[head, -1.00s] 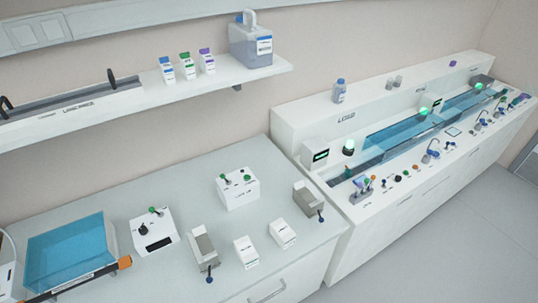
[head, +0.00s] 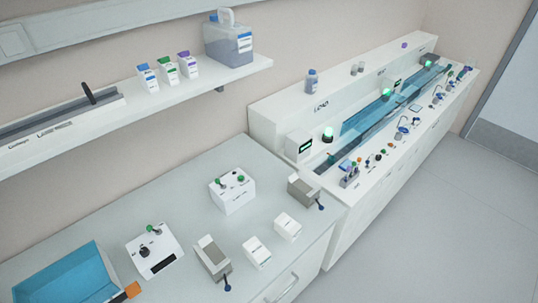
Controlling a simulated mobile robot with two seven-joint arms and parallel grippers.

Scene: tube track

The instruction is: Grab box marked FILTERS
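Two small white boxes stand on the grey counter (head: 130,215): a nearer box (head: 256,253) and a farther box (head: 287,227). Each has a line of dark print, too small to read, so I cannot tell which one is marked FILTERS. On the wall shelf (head: 110,125) stand three white cartons with coloured tops: a blue-topped carton (head: 147,78), a green-topped carton (head: 167,72) and a purple-topped carton (head: 188,64). Their labels are not legible either. Neither of my grippers is in view.
Grey devices with blue-ended levers (head: 213,258) (head: 304,191) flank the small boxes. White switch boxes (head: 154,251) (head: 232,190) and a blue-covered tray (head: 75,275) share the counter. A jug (head: 229,42) stands on the shelf. A long white bench (head: 350,215) runs right; the floor (head: 440,230) is clear.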

